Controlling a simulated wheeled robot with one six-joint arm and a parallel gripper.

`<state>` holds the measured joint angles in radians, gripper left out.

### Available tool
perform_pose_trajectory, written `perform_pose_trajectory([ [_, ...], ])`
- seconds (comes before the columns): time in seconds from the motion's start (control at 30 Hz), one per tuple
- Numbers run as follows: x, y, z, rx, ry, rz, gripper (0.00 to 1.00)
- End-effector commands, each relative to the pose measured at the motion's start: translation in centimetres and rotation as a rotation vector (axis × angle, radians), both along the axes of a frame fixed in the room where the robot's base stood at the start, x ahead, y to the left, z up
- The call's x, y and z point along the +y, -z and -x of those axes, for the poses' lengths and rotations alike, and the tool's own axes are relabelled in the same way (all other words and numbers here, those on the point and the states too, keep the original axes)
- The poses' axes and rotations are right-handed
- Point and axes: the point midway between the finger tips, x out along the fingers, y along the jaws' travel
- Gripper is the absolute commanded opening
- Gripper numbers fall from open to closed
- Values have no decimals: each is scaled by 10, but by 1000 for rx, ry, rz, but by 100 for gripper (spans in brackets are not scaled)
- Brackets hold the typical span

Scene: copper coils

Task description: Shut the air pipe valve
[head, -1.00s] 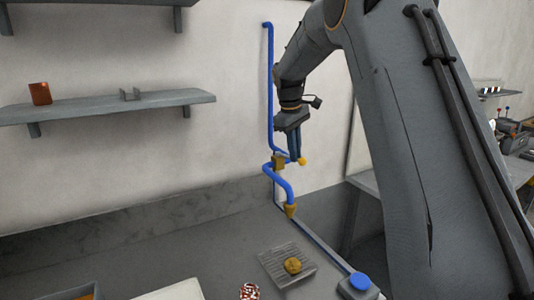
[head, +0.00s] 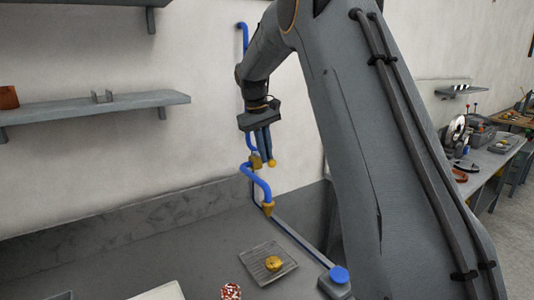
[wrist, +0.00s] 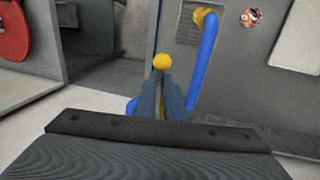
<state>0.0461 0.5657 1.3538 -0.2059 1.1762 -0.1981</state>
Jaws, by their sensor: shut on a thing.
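The blue air pipe (head: 258,187) runs down the wall and bends to a brass nozzle (head: 267,209) above the bench. A brass valve body (head: 256,161) sits on the pipe. The handle's round yellow knob (head: 271,163) shows just past my fingertips. My gripper (head: 265,150) points down and is shut on the valve handle; the fingers hide most of the handle. In the wrist view, the knob (wrist: 162,62) stands beyond the two closed fingers (wrist: 161,92), with the blue pipe (wrist: 207,62) to their right.
Below the nozzle, a ridged grey tray (head: 285,273) holds a round golden piece (head: 273,264). A blue button (head: 339,274) is on a grey box at the bench edge. A red-and-white patterned thing (head: 230,291) lies nearby. A wall shelf (head: 90,108) is at left.

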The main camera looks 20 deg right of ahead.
Motion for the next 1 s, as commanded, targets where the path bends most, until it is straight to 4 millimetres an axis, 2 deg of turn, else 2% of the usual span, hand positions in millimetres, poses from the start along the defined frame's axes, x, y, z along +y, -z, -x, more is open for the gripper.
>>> perform_pose_trajectory([
  [0.13,0,0,1,1,0,-1,0],
  [0.17,0,0,1,1,0,-1,12],
  [0.27,1,0,0,1,0,-1,28],
  [0.63,2,-5,0,-2,0,0,28],
  [1.0,12,-58,1,-3,-1,-1,28],
])
